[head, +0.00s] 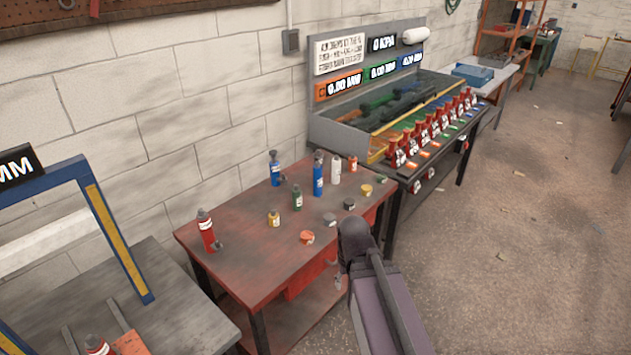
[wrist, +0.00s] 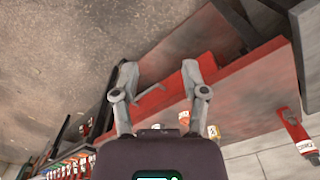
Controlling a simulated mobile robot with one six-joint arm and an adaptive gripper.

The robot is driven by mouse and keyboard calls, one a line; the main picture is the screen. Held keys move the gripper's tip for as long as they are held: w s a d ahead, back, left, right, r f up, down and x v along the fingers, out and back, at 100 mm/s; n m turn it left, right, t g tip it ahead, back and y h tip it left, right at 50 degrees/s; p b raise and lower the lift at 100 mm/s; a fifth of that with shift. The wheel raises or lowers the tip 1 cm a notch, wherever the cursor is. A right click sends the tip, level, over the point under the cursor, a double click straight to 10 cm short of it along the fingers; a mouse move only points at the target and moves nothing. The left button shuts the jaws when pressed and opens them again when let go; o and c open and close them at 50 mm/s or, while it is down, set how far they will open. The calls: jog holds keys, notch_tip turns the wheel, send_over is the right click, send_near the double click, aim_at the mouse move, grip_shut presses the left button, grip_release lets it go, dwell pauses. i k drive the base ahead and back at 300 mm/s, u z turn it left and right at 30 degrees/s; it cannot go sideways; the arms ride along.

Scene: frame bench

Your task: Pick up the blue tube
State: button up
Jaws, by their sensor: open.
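Two blue tubes or bottles stand upright on the red table (head: 250,262) in the head view. One blue tube (head: 274,168) is toward the back left, and another blue tube (head: 318,179) is nearer the table's middle. I cannot tell which is meant. My gripper (head: 341,284) is at the table's front right edge, partly hidden by my arm and apart from both tubes. In the wrist view my gripper (wrist: 158,72) shows two spread fingers with nothing between them. No blue tube shows clearly in the wrist view.
Low pots, including an orange one (head: 307,237), lie toward the front. A bench with red valves (head: 414,148) adjoins at right. The table's front left is clear.

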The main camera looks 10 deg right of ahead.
aim_at(317, 168)
jog(key=z, duration=0.05)
jog(key=k, duration=0.6)
jog(key=z, duration=0.25)
jog(key=i, duration=1.7)
jog(key=u, duration=0.45)
